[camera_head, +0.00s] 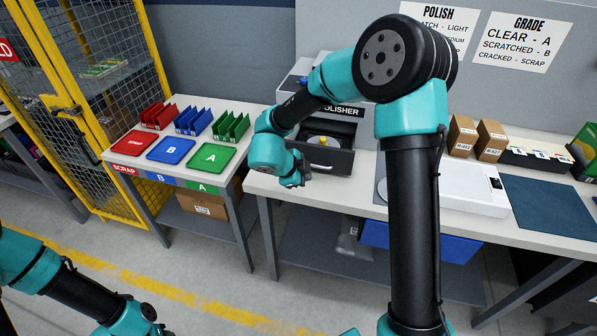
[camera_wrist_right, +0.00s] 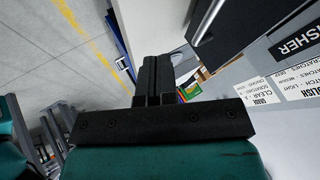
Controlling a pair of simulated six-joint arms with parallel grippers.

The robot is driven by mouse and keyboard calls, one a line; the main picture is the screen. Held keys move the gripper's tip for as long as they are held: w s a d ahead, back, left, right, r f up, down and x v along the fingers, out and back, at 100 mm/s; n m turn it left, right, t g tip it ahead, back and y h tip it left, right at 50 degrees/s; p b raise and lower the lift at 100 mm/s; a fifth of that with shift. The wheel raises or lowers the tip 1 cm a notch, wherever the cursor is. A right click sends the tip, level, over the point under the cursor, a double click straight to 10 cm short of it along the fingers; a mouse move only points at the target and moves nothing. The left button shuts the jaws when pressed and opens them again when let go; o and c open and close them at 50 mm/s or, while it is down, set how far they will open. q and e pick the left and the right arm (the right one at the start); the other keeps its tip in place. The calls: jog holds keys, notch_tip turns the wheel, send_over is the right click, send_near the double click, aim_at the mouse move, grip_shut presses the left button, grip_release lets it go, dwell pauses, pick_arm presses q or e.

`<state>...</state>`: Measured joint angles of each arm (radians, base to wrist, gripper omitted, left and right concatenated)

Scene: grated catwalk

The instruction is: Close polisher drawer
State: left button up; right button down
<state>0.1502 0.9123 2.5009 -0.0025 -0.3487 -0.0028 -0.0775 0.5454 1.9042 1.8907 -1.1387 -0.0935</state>
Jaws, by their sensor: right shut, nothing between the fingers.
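The polisher (camera_head: 338,112) is a grey machine with a dark label band, standing at the back of the right-hand table. Its dark drawer (camera_head: 345,165) is pulled out toward me and holds a pale round plate with a yellow piece on it. My right gripper (camera_head: 298,182) is at the drawer's front left, near its front; contact cannot be told. In the right wrist view its fingers (camera_wrist_right: 152,80) are together and empty, and the polisher's lettered side (camera_wrist_right: 296,42) shows at the upper right. My left arm shows at the lower left, its gripper outside the picture.
A left table (camera_head: 123,158) bears red, blue and green trays and racks. Right of the drawer are a white flat device (camera_head: 470,190), brown boxes (camera_head: 490,140) and a dark blue mat (camera_head: 548,205). A yellow cage (camera_head: 85,120) stands at left. The floor in front is clear.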

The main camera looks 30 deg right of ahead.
aim_at(321, 157)
jog(key=x, duration=0.4)
jog(key=shift+d+f, duration=0.25)
jog(key=shift+f, duration=0.05)
jog(key=w+d, duration=0.2)
jog(key=shift+w+r, duration=0.25)
jog(key=shift+r, duration=0.05)
jog(key=shift+w+d+r, duration=0.1)
jog(key=shift+w+d, duration=0.15)
jog(key=shift+w, duration=0.1)
